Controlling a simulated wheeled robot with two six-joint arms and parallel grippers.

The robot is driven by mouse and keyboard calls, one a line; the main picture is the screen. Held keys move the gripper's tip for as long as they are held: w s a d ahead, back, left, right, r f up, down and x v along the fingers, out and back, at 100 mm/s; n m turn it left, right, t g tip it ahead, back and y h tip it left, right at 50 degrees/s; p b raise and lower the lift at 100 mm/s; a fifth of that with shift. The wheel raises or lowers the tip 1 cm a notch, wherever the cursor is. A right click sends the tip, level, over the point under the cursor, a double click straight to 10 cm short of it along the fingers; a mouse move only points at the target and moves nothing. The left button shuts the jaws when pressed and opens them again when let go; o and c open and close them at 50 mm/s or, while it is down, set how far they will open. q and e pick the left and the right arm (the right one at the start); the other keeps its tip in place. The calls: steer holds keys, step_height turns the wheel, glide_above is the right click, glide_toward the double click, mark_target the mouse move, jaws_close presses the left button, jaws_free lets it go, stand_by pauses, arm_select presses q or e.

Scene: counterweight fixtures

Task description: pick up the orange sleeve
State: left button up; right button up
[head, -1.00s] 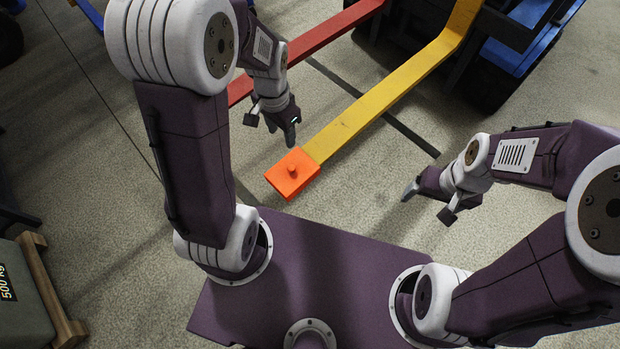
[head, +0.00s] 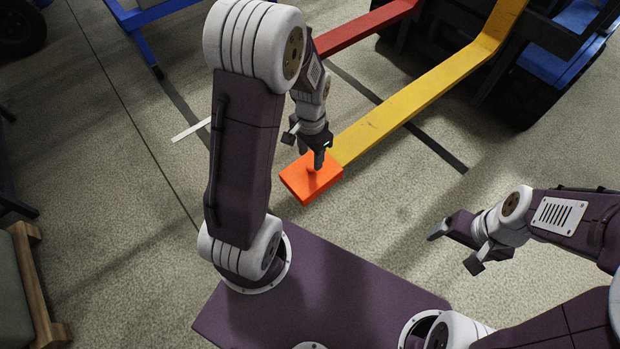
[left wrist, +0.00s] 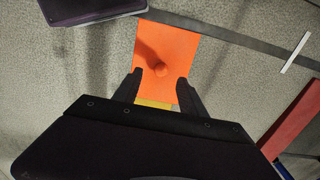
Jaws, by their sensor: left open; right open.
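The orange sleeve (head: 316,184) sits over the near end of the yellow fork (head: 400,106), with a small round knob on its top. My left gripper (head: 319,160) is over the sleeve, pointing down, close to the knob. In the left wrist view the sleeve (left wrist: 165,52) lies beyond and between the two open fingers (left wrist: 158,92), with the knob just ahead of the fingertips' gap. I cannot tell whether the fingers touch it. My right gripper (head: 438,231) is open and empty, off to the right above the floor.
A red fork (head: 362,27) runs parallel at the back left. The dark and blue vehicle (head: 560,60) stands at the back right. A crate with wooden edges (head: 38,285) is at the left edge. Open floor lies right of the sleeve.

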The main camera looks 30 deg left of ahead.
mark_target(310, 167)
arm_select(q)
step_height(310, 167, down, 5)
steer(key=b, duration=0.3)
steer(key=shift+a+f+b, duration=0.15)
steer(key=shift+b, duration=0.15)
jaws_close()
steer(key=shift+w+r+p, duration=0.1)
steer(key=shift+r+p, duration=0.15)
steer(key=shift+p, duration=0.05)
